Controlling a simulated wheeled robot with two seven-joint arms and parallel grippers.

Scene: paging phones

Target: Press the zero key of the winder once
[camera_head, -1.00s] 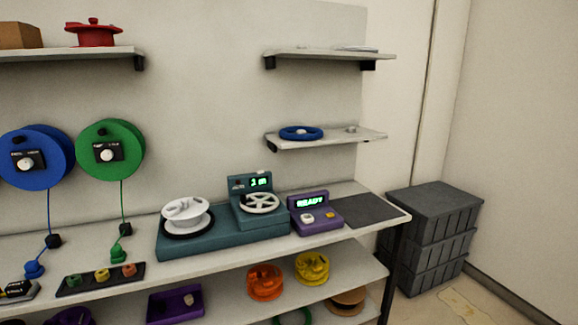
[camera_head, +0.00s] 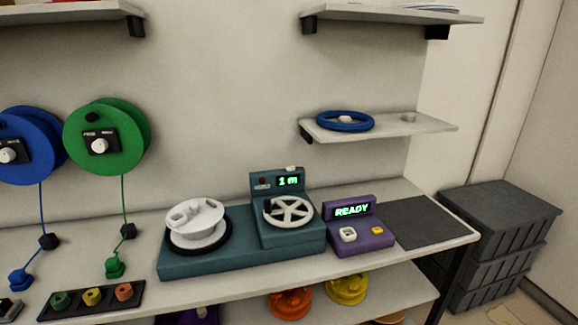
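The teal winder (camera_head: 215,262) stands on the workbench in the middle of the view. It carries a white reel (camera_head: 195,221) on a black ring at its left and a pale spoked handwheel (camera_head: 289,211) at its right. Its upright display (camera_head: 288,181) reads "1 m" in green. A small pale key (camera_head: 291,168) sits on the top edge of the display housing, and a small dark knob (camera_head: 262,182) is left of the digits. I cannot read a zero label on any key. Neither of my grippers is in view.
A purple box (camera_head: 362,240) reading "READY", with a white and a yellow key, stands right of the winder. A dark mat (camera_head: 427,222) lies at the bench's right end. Blue (camera_head: 22,150) and green (camera_head: 108,138) wall reels hang at left. Grey crates (camera_head: 497,235) stand beyond.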

